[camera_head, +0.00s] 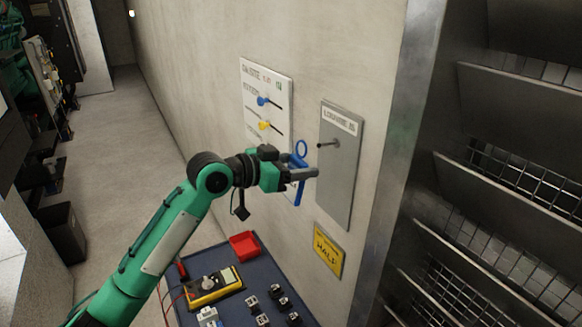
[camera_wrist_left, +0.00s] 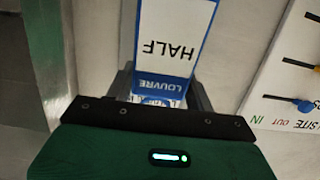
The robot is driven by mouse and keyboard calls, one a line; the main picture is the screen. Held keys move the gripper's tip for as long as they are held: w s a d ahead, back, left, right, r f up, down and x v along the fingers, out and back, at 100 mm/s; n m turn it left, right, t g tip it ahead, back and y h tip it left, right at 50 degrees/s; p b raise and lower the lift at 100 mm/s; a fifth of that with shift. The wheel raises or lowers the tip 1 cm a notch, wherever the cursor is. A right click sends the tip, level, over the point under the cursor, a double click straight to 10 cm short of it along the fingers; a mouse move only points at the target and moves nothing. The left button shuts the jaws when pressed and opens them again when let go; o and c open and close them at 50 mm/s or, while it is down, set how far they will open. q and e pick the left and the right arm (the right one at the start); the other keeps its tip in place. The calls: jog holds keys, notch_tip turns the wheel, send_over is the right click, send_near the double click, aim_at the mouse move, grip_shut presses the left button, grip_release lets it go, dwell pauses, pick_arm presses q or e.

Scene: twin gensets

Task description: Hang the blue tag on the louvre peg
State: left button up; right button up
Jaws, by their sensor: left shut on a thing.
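My left gripper (camera_head: 304,174) is shut on the blue tag (camera_head: 299,160), which has a ring at its top and stands upright in the head view. In the left wrist view the blue tag (camera_wrist_left: 166,50) shows a white face reading HALF and a blue band reading LOUVRE, between the fingers of my left gripper (camera_wrist_left: 158,88). The louvre peg (camera_head: 328,144) sticks out from a grey plate (camera_head: 338,185) labelled LOUVRE on the wall. In the head view the tag's ring appears just left of the peg's tip, apart from it. My right gripper is not in view.
A white board (camera_head: 268,90) with blue and yellow pieces on pegs hangs left of the plate. A yellow HALF sign (camera_head: 328,250) is below it. A blue-topped table (camera_head: 232,272) holds a red tray (camera_head: 245,245), a yellow meter (camera_head: 215,287) and several small blocks. Metal louvres (camera_head: 500,190) stand at right.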

aim_at(335, 162)
pick_arm(q)
jog(key=shift+r+x, duration=0.15)
jog(key=shift+x, duration=1.15)
jog(key=shift+r+x, duration=0.2)
jog(key=shift+x, duration=1.05)
jog(key=shift+w+d+f+b, duration=0.35)
jog(key=shift+w+d+f, duration=0.1)
jog(key=shift+d, duration=0.15)
jog(key=shift+d, duration=0.1)
jog(key=o, duration=1)
jog(key=shift+o, duration=0.2)
